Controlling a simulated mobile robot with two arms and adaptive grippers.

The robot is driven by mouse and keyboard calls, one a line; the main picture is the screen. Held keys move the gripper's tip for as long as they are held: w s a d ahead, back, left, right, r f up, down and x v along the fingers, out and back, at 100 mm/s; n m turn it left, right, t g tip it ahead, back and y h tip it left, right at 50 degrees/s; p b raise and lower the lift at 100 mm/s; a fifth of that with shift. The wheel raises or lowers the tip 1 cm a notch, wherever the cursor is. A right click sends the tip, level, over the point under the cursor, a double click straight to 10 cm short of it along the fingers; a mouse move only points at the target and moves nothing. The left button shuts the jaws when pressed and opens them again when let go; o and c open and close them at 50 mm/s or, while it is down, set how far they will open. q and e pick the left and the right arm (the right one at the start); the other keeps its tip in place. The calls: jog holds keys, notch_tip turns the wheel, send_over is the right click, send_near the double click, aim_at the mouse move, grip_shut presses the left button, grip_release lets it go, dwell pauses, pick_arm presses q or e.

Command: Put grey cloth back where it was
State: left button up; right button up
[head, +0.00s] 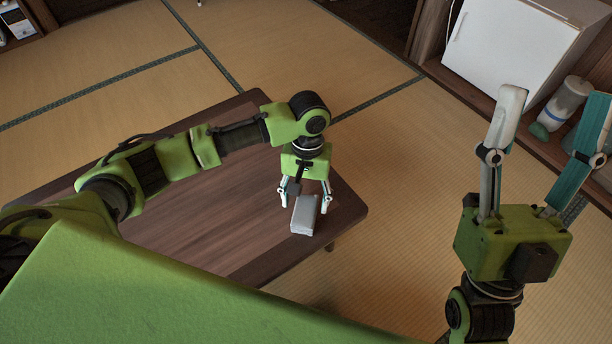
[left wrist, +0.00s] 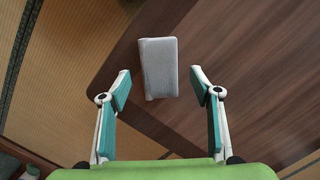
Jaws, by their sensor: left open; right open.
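The grey cloth (head: 304,215) is a small folded block lying on the dark wooden table (head: 200,235), near its right corner. My left gripper (head: 305,204) is open above the cloth, pointing down. In the left wrist view the cloth (left wrist: 158,68) lies between and slightly beyond the two open fingertips (left wrist: 160,82), with a gap on each side. My right gripper (head: 550,105) is open and empty, raised at the right of the head view, away from the table.
A white fridge (head: 520,45) stands at the back right. Tatami floor (head: 400,180) is clear right of the table. The tabletop left of the cloth looks bare.

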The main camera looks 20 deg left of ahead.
pick_arm(q)
jog(key=r, duration=0.1)
jog(key=r+p, duration=0.1)
jog(key=r, duration=0.2)
jog(key=shift+w+p, duration=0.3)
jog(key=shift+p, duration=0.1)
jog(key=d+r+m+t+h+p, duration=0.1)
jog(key=d+m+t+h, duration=0.25)
jog(key=d, duration=0.85)
jog(key=w+d+r+t+h, duration=0.1)
jog(key=d+r+t+h, duration=0.25)
jog(key=d+r, duration=0.2)
notch_tip(320, 180, up, 22)
jog(key=t+y, duration=0.2)
jog(key=t, duration=1.3)
send_over(306, 207)
jog(key=shift+s+d+f+m, duration=0.15)
jog(key=shift+s+d+m, duration=0.05)
jog(key=shift+d+m, duration=0.15)
pick_arm(e)
jog(key=w+a+f+g+h, duration=0.1)
jog(key=w+f+g+h, duration=0.2)
jog(key=w+f+g, duration=0.6)
notch_tip(306, 207, down, 4)
jog(key=shift+w+f, duration=0.2)
jog(key=shift+w, duration=0.55)
pick_arm(q)
jog(key=shift+f, duration=0.15)
pick_arm(e)
jog(key=shift+a+f, duration=0.1)
